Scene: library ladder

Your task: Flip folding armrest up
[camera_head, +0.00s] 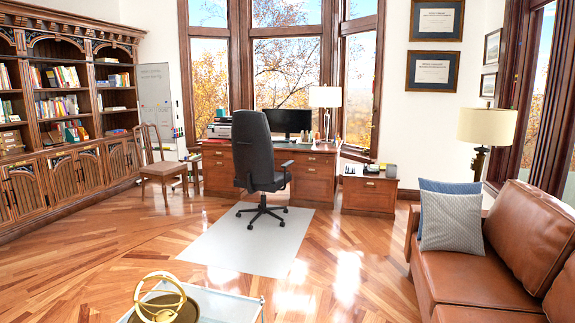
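A dark office chair (253,145) stands on a pale floor mat (235,250) in front of the desk, its back mostly toward me. A small armrest (287,164) shows on its right side and looks roughly level. A bit of another armrest shows low on its left side, mostly hidden by the backrest. The brown leather sofa (470,275) at the right also has an armrest at its far end, partly behind the cushions. Which armrest folds cannot be told. Neither of my grippers is in view.
A wooden desk (312,180) with a monitor and lamp stands behind the chair. A wooden chair (160,170) and bookcase (70,110) are at left. A glass table (225,305) with a gold ornament (160,300) is at the front. Wood floor around the mat is clear.

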